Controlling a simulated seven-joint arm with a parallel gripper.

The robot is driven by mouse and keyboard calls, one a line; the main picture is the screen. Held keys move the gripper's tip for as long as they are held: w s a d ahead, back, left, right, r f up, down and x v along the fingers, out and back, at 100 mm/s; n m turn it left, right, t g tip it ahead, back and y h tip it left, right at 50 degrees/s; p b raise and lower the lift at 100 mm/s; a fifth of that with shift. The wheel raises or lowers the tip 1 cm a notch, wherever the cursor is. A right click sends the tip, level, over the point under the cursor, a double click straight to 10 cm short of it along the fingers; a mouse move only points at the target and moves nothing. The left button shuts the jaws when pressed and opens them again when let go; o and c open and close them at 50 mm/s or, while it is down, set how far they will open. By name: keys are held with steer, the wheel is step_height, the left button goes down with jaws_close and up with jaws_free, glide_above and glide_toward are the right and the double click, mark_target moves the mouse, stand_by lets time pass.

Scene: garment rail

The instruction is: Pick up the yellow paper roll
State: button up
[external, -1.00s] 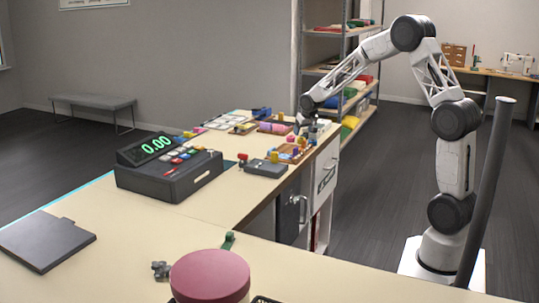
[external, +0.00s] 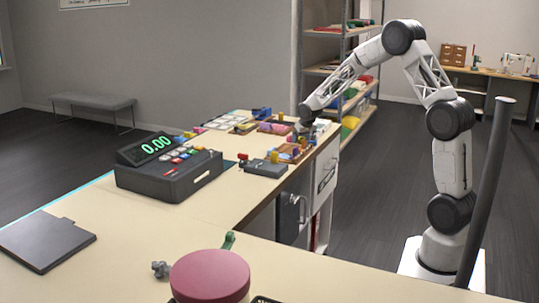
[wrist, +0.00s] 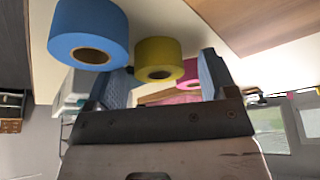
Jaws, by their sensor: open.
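The yellow paper roll (wrist: 158,54) shows in the wrist view with its brown core hole facing the camera. It appears between the two fingers of my gripper (wrist: 164,64), which are spread apart with nothing clamped. Whether the fingers are level with the roll in depth, I cannot tell. In the external view my gripper (external: 304,128) is low over the far end of the counter, among small coloured items. I cannot pick out the yellow roll there with certainty.
A larger blue roll (wrist: 88,32) is close beside the left finger in the wrist view. A pink roll (wrist: 188,82) shows beyond the yellow one, near the right finger. The cash register (external: 168,168) stands nearer on the counter.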

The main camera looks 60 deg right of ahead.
mark_target(300, 138)
steer(key=shift+c, duration=0.3)
steer(key=c, duration=0.9)
steer(key=shift+r, duration=0.1)
steer(key=shift+r, duration=0.75)
step_height(300, 138, up, 2)
steer(key=shift+r, duration=0.1)
steer(key=s+a, duration=0.2)
steer(key=s, duration=0.2)
steer(key=s+a, duration=0.2)
steer(key=s, duration=0.3)
steer(key=s+a+r, duration=0.1)
steer(key=s+a, duration=0.2)
steer(key=s, duration=0.2)
steer(key=shift+s, duration=0.15)
